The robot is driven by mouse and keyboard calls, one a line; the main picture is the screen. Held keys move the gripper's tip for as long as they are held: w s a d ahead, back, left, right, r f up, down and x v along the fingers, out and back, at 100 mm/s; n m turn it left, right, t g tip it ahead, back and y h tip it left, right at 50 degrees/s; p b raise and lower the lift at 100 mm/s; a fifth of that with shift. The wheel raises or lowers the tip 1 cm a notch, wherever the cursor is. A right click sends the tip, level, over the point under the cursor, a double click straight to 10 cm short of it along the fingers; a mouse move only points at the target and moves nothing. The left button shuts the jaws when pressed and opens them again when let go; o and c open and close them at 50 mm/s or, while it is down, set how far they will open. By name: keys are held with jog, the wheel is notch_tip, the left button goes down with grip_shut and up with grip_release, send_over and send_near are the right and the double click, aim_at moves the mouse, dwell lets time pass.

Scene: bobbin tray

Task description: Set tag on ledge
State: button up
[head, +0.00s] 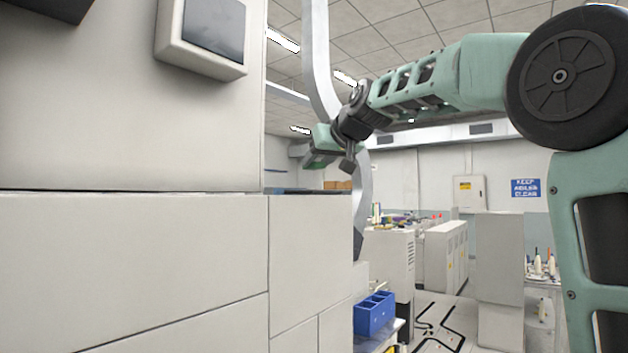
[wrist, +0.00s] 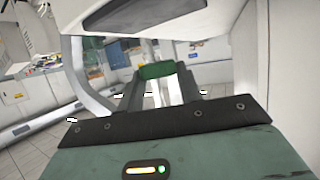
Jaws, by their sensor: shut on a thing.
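My gripper (wrist: 158,82) is shut on a small green piece, which I take as the tag (wrist: 157,70), held across its fingertips in the wrist view. In the head view my gripper (head: 318,158) is in the air just right of the white machine's upper wall. The tag cannot be made out there. A narrow step (head: 300,191) on top of the machine's lower panels, below my gripper, looks like the ledge. Most of its top is hidden by the viewing angle.
The white machine (head: 130,245) fills the left, with a dark-faced box (head: 205,40) on its upper wall. A curved pale metal strip (head: 318,65) passes close to my gripper. A blue bin (head: 374,314) stands low on the right. Open aisle floor lies beyond.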

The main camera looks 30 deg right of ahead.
jog(key=shift+f, duration=2.4)
jog(key=shift+f, duration=0.25)
jog(key=o, duration=1)
jog(key=shift+r, duration=0.1)
jog(key=shift+c, duration=0.2)
jog(key=shift+d+r, duration=0.1)
jog(key=shift+r, duration=0.05)
jog(key=b+v, duration=0.5)
jog(key=v, duration=0.7)
jog(key=shift+s, duration=0.1)
